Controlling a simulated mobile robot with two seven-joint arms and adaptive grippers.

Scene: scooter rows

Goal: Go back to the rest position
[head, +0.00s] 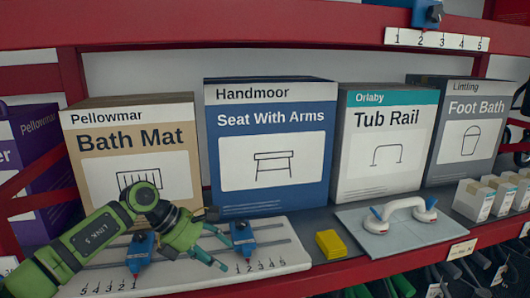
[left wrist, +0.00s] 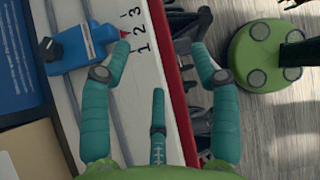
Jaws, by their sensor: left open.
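My left gripper (head: 218,240) is open and empty over the white board on the shelf, between two blue sliders. In the left wrist view its teal fingers (left wrist: 161,47) are spread wide, over the board's red front edge. The left blue slider (head: 141,249) and the right blue slider (head: 242,241) sit on the rails of the white board (head: 285,262). One blue slider (left wrist: 68,50) shows in the left wrist view, its red tip at the number scale close to a fingertip. I cannot tell if they touch. My right gripper is out of view.
Behind the board stand the Bath Mat box (head: 135,150), Seat With Arms box (head: 270,145) and Tub Rail box (head: 385,140). A yellow block (head: 331,244) and a grey plate (head: 390,238) with a white suction handle (head: 402,212) lie to the right. A red beam (head: 230,22) runs above.

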